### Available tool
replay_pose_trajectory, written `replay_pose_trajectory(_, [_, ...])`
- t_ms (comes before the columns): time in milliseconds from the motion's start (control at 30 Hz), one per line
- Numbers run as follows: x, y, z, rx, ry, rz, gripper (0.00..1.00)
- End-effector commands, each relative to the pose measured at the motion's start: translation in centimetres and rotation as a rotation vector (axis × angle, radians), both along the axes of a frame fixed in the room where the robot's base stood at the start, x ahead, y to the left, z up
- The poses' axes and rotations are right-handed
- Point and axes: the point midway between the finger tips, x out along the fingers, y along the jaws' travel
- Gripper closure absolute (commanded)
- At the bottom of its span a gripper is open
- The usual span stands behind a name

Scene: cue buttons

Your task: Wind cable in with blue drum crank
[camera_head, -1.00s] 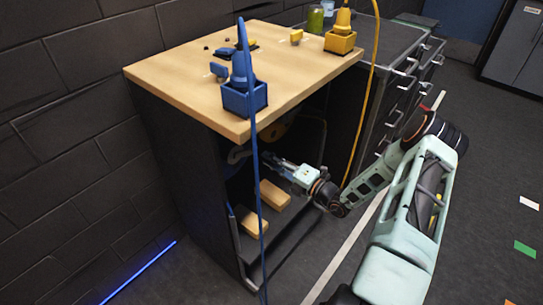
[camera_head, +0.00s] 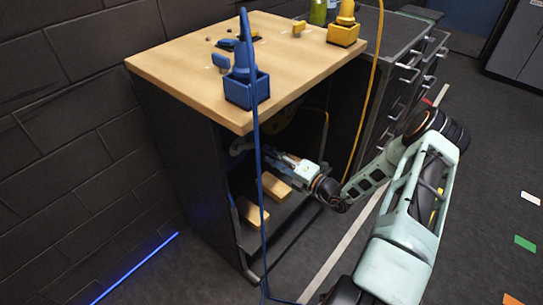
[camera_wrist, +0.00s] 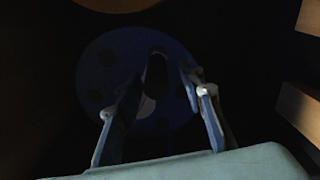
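In the wrist view the blue drum (camera_wrist: 103,62) is a dim, round face with dark round spots. A dark crank handle (camera_wrist: 156,72) stands out from it. My gripper (camera_wrist: 160,84) has a finger on either side of this handle, with visible gaps, so it looks open. In the head view my gripper (camera_head: 264,155) reaches into the open front of the cabinet; its fingertips and the drum are hard to make out there. The blue cable (camera_head: 261,205) hangs from the blue guide box (camera_head: 247,90) on the tabletop down past the cabinet front to the floor.
A yellow guide box (camera_head: 343,36) with a yellow cable (camera_head: 367,100) stands on the cabinet's wooden top (camera_head: 175,70). Wooden blocks (camera_head: 247,216) lie inside, below my gripper. A grey drawer unit (camera_head: 400,60) adjoins on the right. Open floor lies at the right.

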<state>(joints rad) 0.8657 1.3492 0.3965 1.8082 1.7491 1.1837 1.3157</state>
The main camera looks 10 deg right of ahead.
Motion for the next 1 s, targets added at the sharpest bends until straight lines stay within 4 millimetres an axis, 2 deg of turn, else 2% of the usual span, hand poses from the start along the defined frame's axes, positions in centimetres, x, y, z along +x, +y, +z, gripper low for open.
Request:
replay_pose_trajectory(267, [-0.5, -0.6, 0.2, 0.001, -0.003, -0.004, 0.64])
replay_pose_trajectory(367, [-1.7, -1.6, 0.2, 0.001, -0.003, -0.006, 0.64])
replay_pose_trajectory(700, [-7.5, -5.6, 0.2, 0.001, -0.001, -0.004, 0.64])
replay_pose_trajectory(833, [-8.9, -6.6, 0.1, 0.000, 0.000, -0.003, 0.64])
replay_pose_trajectory(1000, [-9.6, -7.1, 0.2, 0.001, -0.002, 0.000, 0.64])
